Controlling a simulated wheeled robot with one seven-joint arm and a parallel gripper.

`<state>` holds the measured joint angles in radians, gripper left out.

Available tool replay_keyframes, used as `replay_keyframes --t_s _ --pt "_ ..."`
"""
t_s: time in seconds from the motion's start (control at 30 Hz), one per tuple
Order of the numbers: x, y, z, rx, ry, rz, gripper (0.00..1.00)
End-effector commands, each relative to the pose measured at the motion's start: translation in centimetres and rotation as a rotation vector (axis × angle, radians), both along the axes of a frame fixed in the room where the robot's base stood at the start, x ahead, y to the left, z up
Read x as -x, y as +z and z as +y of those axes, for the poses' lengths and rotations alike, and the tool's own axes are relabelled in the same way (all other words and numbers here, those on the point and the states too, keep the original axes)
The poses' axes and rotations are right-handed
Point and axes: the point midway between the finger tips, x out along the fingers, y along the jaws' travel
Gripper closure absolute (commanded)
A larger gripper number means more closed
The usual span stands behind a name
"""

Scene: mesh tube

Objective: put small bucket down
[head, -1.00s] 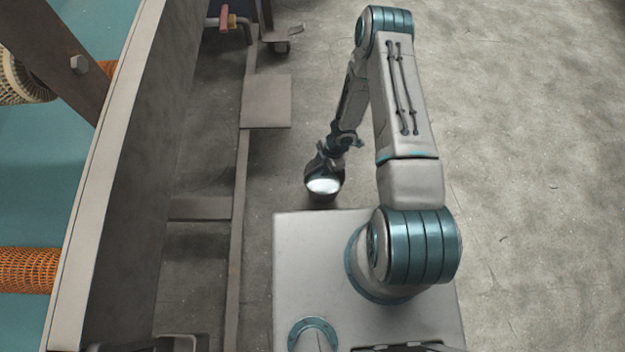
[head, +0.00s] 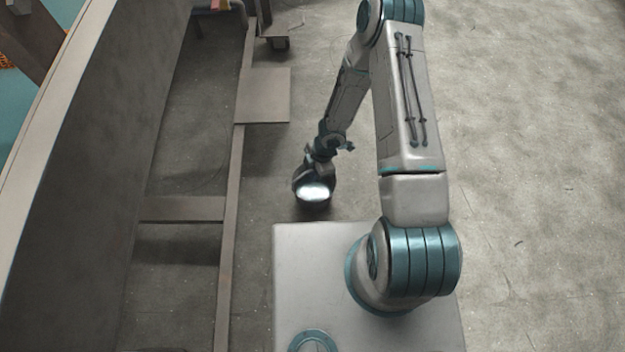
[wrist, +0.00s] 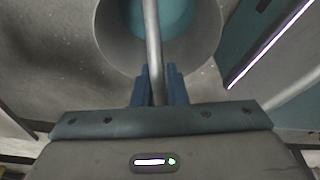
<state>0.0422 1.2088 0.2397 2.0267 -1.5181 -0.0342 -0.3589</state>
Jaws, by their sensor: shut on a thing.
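The small bucket (head: 314,193) hangs from my gripper (head: 321,162) beside the far left corner of my base in the head view. It looks dark outside with a bright patch at its opening. In the wrist view the bucket's round grey rim (wrist: 112,42) shows at the top, with a teal inside. My gripper's blue fingers (wrist: 158,84) are shut on its thin grey handle (wrist: 153,45). A dark shadow lies on the floor right by the bucket. I cannot tell whether its bottom touches the floor. The bucket's underside is hidden.
A long grey panel (head: 95,160) stands on the left. A low frame with a floor rail (head: 230,240), a crossbar (head: 182,209) and a flat plate (head: 263,96) lies left of the bucket. A caster (head: 281,43) is farther back. The concrete floor (head: 540,180) on the right is clear.

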Motion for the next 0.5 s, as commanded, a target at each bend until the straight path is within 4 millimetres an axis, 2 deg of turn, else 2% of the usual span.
replay_keyframes --t_s 0.17,0.5 --pt "0.0 -0.6 0.1 0.0 0.001 -0.001 1.0" --pt "0.0 -4.0 0.1 0.0 0.001 -0.001 1.0"
